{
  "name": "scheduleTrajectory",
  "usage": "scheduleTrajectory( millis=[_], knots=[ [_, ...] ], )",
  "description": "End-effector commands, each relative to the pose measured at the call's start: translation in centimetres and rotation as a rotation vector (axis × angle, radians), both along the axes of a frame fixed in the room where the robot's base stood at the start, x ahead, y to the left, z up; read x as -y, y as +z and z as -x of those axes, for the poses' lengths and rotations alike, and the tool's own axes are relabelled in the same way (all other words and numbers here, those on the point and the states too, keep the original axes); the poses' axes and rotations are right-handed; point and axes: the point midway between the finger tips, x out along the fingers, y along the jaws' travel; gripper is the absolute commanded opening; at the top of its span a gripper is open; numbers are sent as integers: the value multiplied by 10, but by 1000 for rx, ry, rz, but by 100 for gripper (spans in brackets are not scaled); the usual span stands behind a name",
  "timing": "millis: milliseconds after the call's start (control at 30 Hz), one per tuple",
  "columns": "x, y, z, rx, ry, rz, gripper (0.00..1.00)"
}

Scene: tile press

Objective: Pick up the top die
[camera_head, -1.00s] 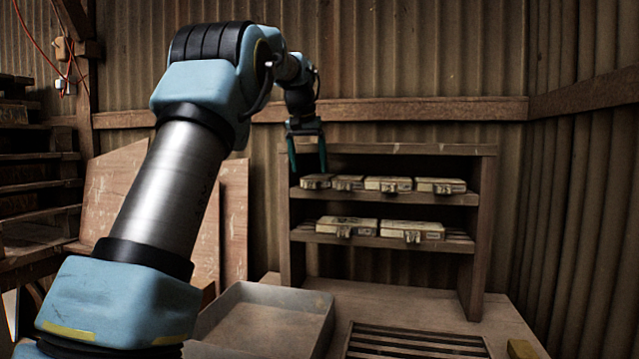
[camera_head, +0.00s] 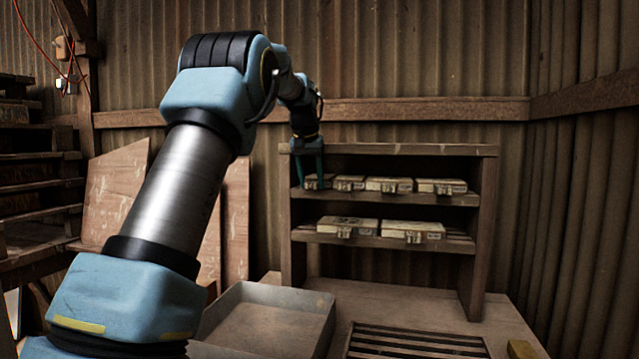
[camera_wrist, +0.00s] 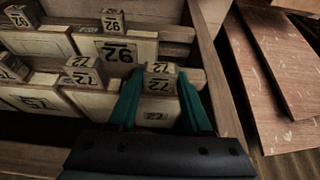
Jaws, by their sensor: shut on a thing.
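My gripper (camera_head: 310,185) is at the left end of the rack's upper shelf, pointing down, its green fingers on either side of the leftmost die (camera_head: 315,181). In the wrist view my gripper (camera_wrist: 160,72) is shut on the raised numbered block (camera_wrist: 159,84) of that die, whose pale plate (camera_wrist: 150,112) shows between and beside the fingers. The number on the block appears upside down. The die appears still at shelf level; whether it touches the shelf is hidden.
More dies (camera_head: 388,185) stand close beside it on the upper shelf. Two dies (camera_head: 412,231) lie on the lower shelf. The rack's side wall (camera_wrist: 222,85) is near my gripper. A grey tray (camera_head: 262,290) and a slatted grate (camera_head: 415,342) are on the bench below.

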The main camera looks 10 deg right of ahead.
Motion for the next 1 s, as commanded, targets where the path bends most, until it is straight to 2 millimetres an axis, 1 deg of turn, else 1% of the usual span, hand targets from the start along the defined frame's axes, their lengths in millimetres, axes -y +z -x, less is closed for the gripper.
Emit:
scheduleTrajectory(
  millis=[33,300,367,400,1000],
  knots=[
    [0,0,0,0,0,0,39],
    [0,0,0,0,0,0,8],
    [0,0,0,0,0,0,2],
    [0,0,0,0,0,0,0],
    [0,3,0,4,0,2,0]
  ],
)
